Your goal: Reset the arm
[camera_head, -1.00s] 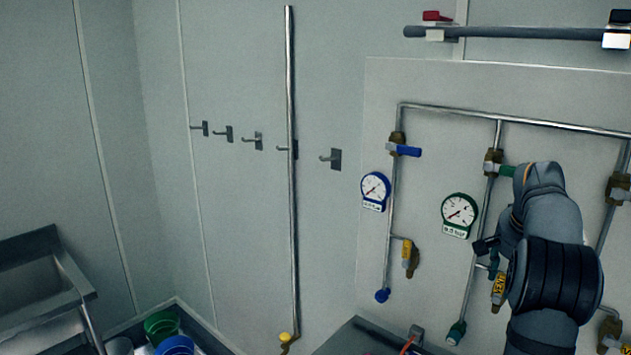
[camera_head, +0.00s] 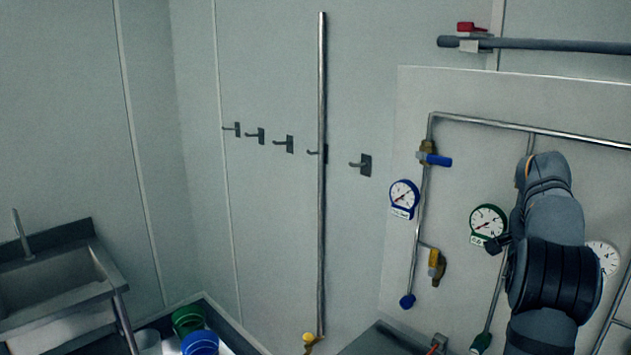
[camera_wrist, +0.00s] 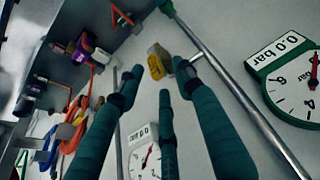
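My arm (camera_head: 550,250) is raised at the right of the head view, in front of the gauge panel (camera_head: 410,100). My gripper is mostly hidden behind it there; a small dark part shows near the green-rimmed gauge (camera_head: 487,222). In the wrist view my gripper (camera_wrist: 155,82) has three teal fingers spread apart with nothing held between them. A yellow fitting (camera_wrist: 159,62) on the wall shows beyond the fingertips. I cannot tell how far it is from them.
A blue-rimmed gauge (camera_head: 404,195), pipes and a blue-handled valve (camera_head: 434,159) are on the panel. Several hooks (camera_head: 285,144) and a vertical pipe (camera_head: 321,190) line the wall. A sink (camera_head: 60,285) and green (camera_head: 187,320) and blue (camera_head: 200,342) containers are lower left.

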